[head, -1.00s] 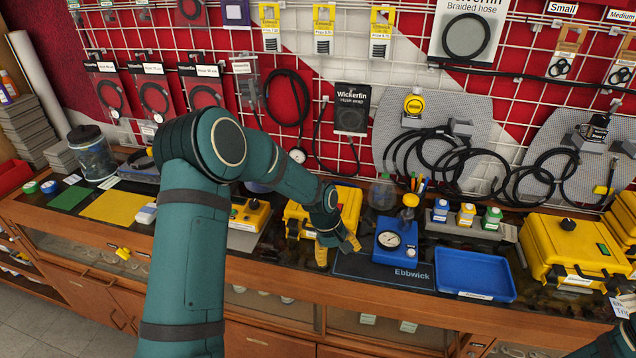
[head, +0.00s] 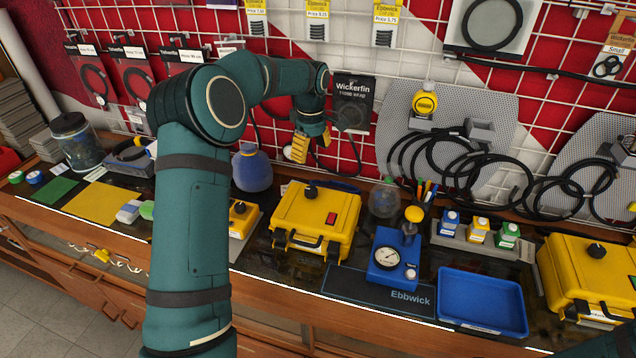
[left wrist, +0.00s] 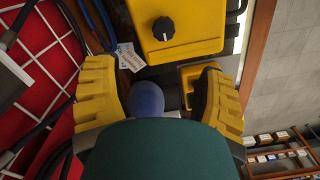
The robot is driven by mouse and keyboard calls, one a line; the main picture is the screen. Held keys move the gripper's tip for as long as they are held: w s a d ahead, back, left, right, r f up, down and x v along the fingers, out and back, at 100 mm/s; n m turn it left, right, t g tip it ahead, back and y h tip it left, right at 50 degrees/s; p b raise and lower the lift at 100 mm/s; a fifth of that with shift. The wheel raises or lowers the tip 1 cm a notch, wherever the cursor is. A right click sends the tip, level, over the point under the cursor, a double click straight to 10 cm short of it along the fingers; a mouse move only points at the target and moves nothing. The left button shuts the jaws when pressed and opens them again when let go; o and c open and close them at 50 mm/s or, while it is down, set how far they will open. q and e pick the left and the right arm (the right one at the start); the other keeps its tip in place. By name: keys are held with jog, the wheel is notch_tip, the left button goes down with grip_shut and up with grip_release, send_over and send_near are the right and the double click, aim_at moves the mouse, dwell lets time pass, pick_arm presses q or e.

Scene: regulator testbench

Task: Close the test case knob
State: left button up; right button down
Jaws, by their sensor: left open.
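A yellow case (head: 330,239) stands on the counter in the middle of the head view, with a black knob (head: 311,191) on its lid and a red switch on its right part. In the left wrist view the knob (left wrist: 163,29) shows at the top, with a pale mark on it, on a yellow case (left wrist: 190,40). My left gripper (head: 312,147) is open and empty, raised above and behind the middle case, near the wall grid. Its yellow fingers (left wrist: 155,68) are spread in the left wrist view, apart from the knob. My right gripper is out of view.
Another yellow case (head: 575,268) with a black knob stands at the right. A blue gauge unit (head: 385,272), a blue tray (head: 481,296) and small bottles stand between them. A blue round vessel (head: 251,170) stands left of the middle case. Black hoses (head: 450,165) hang behind.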

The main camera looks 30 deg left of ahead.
aim_at(311, 189)
pick_arm(q)
jog(key=f, duration=1.3)
jog(key=shift+s, duration=0.3)
grip_shut()
